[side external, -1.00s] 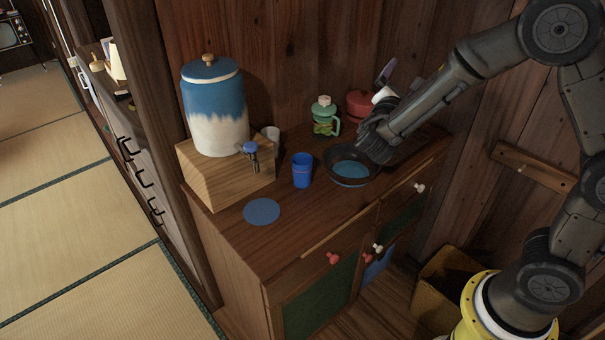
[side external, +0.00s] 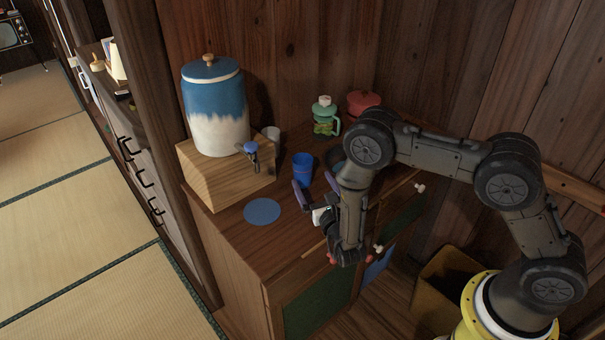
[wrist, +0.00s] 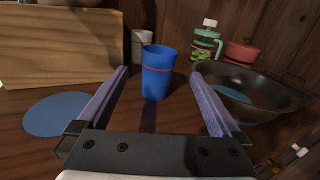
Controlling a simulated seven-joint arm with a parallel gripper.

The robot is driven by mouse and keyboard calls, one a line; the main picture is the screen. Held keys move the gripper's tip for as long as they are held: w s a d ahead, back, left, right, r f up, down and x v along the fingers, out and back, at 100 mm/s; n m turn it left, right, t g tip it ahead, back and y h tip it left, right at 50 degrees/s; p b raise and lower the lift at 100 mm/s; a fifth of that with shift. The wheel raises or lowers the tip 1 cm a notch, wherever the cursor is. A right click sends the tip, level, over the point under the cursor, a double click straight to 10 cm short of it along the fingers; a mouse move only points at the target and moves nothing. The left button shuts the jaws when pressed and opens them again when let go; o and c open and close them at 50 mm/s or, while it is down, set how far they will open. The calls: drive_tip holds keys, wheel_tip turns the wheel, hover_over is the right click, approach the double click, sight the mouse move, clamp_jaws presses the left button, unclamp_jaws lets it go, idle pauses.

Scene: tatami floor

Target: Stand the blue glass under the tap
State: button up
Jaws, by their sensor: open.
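The blue glass (side external: 303,169) stands upright on the wooden cabinet top, to the right of the dispenser's box. In the wrist view the blue glass (wrist: 157,73) shows a red band and stands ahead of and between my fingers, apart from both. My gripper (side external: 315,190) is open and empty, low over the cabinet's front, with its fingers pointing at the glass; its two purple fingers also show in the wrist view (wrist: 160,88). The tap (side external: 250,148) is on the blue and white dispenser (side external: 214,110). A flat blue disc (side external: 262,211) lies below and in front of the tap.
The wooden box (side external: 222,175) carries the dispenser. A grey cup (side external: 272,135) stands behind the blue glass. A dark pan (wrist: 245,92), a green jug (side external: 325,117) and a red pot (side external: 362,101) are at the right and back. The top between disc and glass is clear.

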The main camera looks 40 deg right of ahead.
sight(306, 169)
drive_tip(key=x, duration=0.9)
clamp_jaws()
idle(0.4)
drive_tip(key=shift+r, duration=0.1)
